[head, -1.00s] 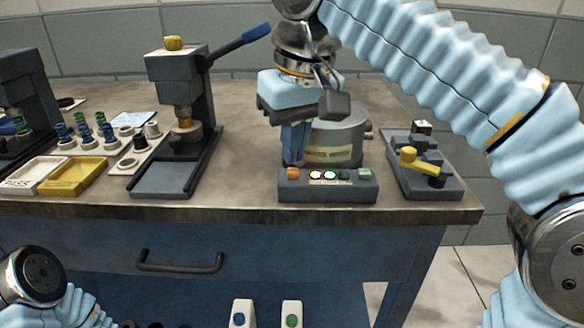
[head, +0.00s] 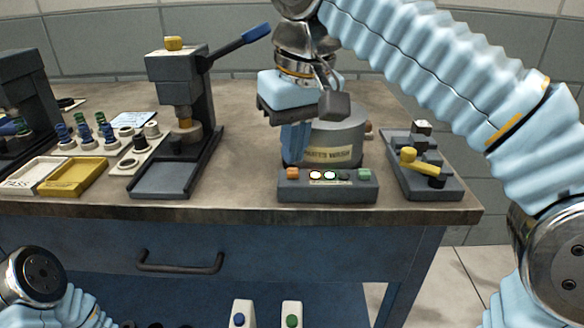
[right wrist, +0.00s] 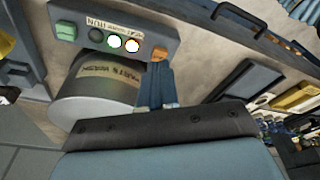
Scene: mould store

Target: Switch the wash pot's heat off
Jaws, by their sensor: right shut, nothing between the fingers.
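The wash pot (head: 345,138) is a grey metal cylinder with a cream label, standing at the back of a dark control box (head: 325,193). My right gripper (head: 294,162) points down, shut and empty, just behind and above the orange button and in front of the pot's left side. In the right wrist view its fingertips (right wrist: 159,68) are close to the orange button (right wrist: 159,54); I cannot tell whether they touch. My left gripper is out of view.
A press with a blue lever (head: 185,95) stands to the left. A dark fixture with a yellow handle (head: 425,165) stands close on the right. Yellow (head: 75,178) and white trays and several small pegs lie further left. The bench's front edge is just before the box.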

